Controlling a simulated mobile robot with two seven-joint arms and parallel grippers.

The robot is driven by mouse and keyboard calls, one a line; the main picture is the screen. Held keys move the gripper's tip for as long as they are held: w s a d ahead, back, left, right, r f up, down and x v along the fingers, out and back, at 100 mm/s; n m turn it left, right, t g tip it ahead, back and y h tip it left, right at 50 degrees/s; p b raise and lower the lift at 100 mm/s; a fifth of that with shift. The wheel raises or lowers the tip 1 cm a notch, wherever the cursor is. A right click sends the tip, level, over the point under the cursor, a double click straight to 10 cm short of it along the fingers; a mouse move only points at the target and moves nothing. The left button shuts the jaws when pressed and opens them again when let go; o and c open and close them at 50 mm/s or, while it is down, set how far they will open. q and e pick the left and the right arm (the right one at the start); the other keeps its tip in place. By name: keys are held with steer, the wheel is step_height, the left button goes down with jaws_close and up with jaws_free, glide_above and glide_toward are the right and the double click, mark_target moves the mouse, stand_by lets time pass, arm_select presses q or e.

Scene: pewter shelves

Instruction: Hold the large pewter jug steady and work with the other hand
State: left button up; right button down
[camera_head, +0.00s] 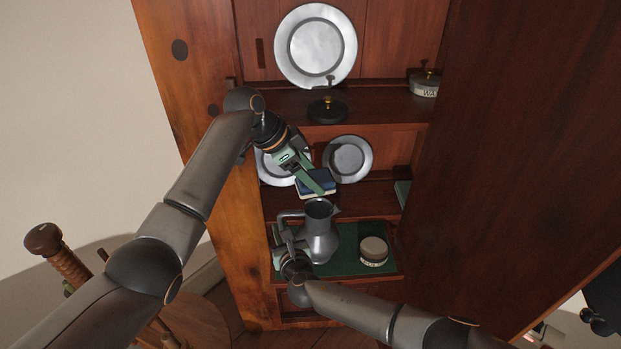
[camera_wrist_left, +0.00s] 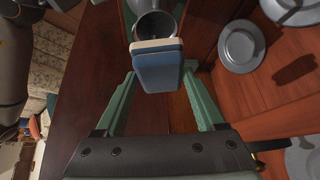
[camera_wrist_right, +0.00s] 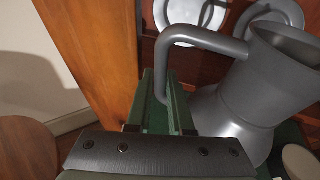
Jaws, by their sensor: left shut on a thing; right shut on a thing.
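The large pewter jug (camera_head: 320,237) stands upright on the green-lined lower surface (camera_head: 347,262). My right gripper (camera_head: 284,246) is at its left side. In the right wrist view my right gripper (camera_wrist_right: 168,92) is shut on the jug's handle (camera_wrist_right: 190,36), low on its down-going part. My left gripper (camera_head: 316,182) is shut on a blue and cream block (camera_head: 312,187), above and behind the jug's mouth. In the left wrist view the block (camera_wrist_left: 157,68) sits between the fingertips, with the jug's open mouth (camera_wrist_left: 156,24) beyond it, apart from the block.
A round labelled tin (camera_head: 373,250) stands right of the jug. Pewter plates (camera_head: 316,46) lean on the shelves behind. A dark knobbed lid (camera_head: 327,111) and a lettered tin (camera_head: 424,85) sit on the upper shelf. A tall wooden panel (camera_head: 500,150) bounds the right side.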

steer(key=c, duration=0.7)
jaws_free()
steer(key=shift+c, duration=0.2)
steer(key=shift+s, duration=0.15)
steer(key=v, duration=1.1)
steer(key=shift+s+r, duration=0.15)
steer(key=shift+s, duration=0.2)
steer(key=shift+d, duration=0.1)
